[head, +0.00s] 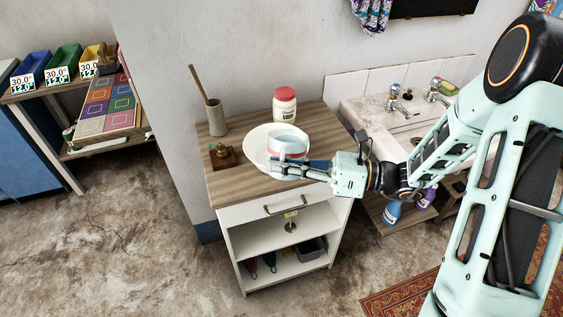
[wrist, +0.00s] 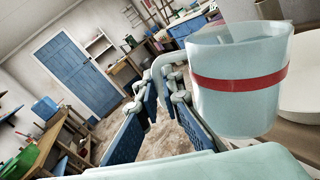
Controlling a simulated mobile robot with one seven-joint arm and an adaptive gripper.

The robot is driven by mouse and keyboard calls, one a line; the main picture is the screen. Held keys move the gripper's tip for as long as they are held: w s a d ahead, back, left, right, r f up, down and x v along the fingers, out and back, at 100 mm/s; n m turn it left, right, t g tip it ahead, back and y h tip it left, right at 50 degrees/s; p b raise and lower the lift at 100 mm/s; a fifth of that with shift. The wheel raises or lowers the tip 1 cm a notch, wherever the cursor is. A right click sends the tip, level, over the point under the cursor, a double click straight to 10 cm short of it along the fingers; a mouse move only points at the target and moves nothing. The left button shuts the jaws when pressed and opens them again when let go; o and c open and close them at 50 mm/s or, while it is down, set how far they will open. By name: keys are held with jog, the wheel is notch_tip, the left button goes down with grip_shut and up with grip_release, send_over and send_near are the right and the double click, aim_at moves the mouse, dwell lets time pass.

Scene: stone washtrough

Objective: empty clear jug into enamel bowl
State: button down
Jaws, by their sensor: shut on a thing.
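The clear jug (head: 287,138) is a pale, see-through vessel with a red band. In the head view it is over the right part of the white enamel bowl (head: 256,147), which stands on the cabinet top. My gripper (head: 279,166) is shut on the jug's handle side, at the bowl's front edge. In the wrist view the jug (wrist: 238,85) is right of my fingers (wrist: 164,88), its handle between them. It looks close to upright. Its contents cannot be made out. The bowl (wrist: 301,98) shows partly behind the jug at the right edge.
A red-lidded jar (head: 284,105) stands behind the bowl. A crock with a wooden stick (head: 215,117) and a small brown object (head: 222,156) stand to the left. A sink with taps (head: 400,107) is at the right. The cabinet top (head: 240,182) is bare at front left.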

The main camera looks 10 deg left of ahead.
aim_at(284, 148)
jog(key=shift+w+r+m+p, duration=0.45)
jog(key=shift+r+m+p, duration=0.3)
jog(key=shift+p, duration=0.7)
jog(key=shift+w+r+m+p, duration=0.45)
jog(key=shift+m+p, duration=0.4)
jog(key=shift+p, duration=0.6)
dwell(0.8)
jog(key=shift+w+r+m+p, duration=0.3)
jog(key=shift+m+p, duration=0.2)
jog(key=shift+p, duration=0.25)
dwell(0.7)
jog(key=shift+w+a+m+p, duration=0.1)
jog(key=shift+w+m+p, duration=0.1)
jog(key=shift+m+p, duration=0.15)
jog(key=shift+w+r, duration=0.1)
jog(key=shift+w, duration=0.05)
dwell(1.0)
jog(key=shift+w+r+m+p, duration=0.2)
jog(key=shift+w+m+p, duration=0.25)
jog(key=shift+p, duration=0.4)
dwell(0.5)
